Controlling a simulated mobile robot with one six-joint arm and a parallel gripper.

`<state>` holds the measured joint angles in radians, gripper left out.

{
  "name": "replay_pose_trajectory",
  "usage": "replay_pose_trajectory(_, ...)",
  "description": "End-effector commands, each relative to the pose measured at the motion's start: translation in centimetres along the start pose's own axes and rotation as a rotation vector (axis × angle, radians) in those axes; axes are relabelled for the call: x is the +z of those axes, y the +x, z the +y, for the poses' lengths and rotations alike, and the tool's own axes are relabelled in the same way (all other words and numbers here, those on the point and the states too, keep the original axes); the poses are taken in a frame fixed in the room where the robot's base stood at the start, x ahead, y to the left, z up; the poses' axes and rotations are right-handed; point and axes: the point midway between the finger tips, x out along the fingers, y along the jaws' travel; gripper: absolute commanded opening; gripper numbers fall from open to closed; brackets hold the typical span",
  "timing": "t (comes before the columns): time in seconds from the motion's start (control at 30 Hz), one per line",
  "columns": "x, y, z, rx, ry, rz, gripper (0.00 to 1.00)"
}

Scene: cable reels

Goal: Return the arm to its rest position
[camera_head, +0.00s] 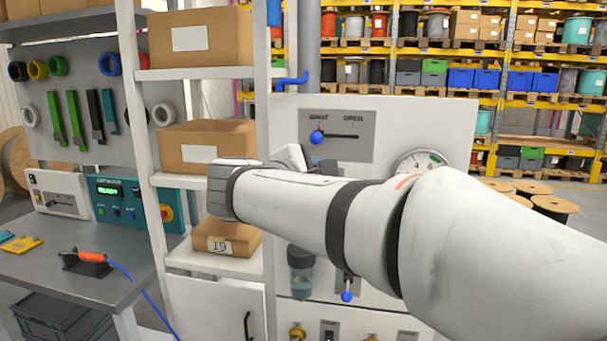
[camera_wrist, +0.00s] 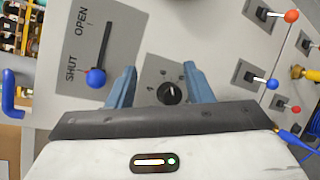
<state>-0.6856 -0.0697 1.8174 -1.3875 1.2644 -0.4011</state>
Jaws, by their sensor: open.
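My arm (camera_head: 365,222) reaches across the head view from the lower right to the middle, in front of a white panel (camera_head: 440,118). The arm hides most of my gripper there. In the wrist view my gripper (camera_wrist: 160,67) has its two blue-grey fingers apart, with nothing between them. Behind the gap is a panel with a black rotary knob (camera_wrist: 173,92); I cannot tell how near it is. Left of the fingers, a blue ball handle (camera_wrist: 96,78) sits at the SHUT end of its slot.
Small levers with red (camera_wrist: 291,16) and blue (camera_wrist: 272,84) balls stick out right of the fingers. A shelf post (camera_head: 262,110) and shelves with boxes (camera_head: 208,146) stand left of my arm. A workbench (camera_head: 110,285) is at the far left. A gauge (camera_head: 420,161) shows above my arm.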

Motion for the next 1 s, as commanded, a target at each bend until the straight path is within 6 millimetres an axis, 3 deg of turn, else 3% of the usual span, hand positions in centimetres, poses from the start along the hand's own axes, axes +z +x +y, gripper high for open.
replay_pose_trajectory(0.1,3.5,2.7,-8.2,-0.254,0.162,0.022,0.46)
replay_pose_trajectory(0.2,5.5,3.1,-15.2,-0.472,0.342,0.031,0.46)
replay_pose_trajectory(0.4,7.4,0.5,-27.2,-0.861,0.788,-0.004,0.46)
replay_pose_trajectory(0.5,7.3,-1.5,-31.3,-1.01,1.018,-0.04,0.46)
replay_pose_trajectory(0.7,6.5,-4.1,-35.3,-1.178,1.343,-0.103,0.46)
replay_pose_trajectory(1.0,6.1,-4.7,-35.9,-1.215,1.422,-0.117,0.46)
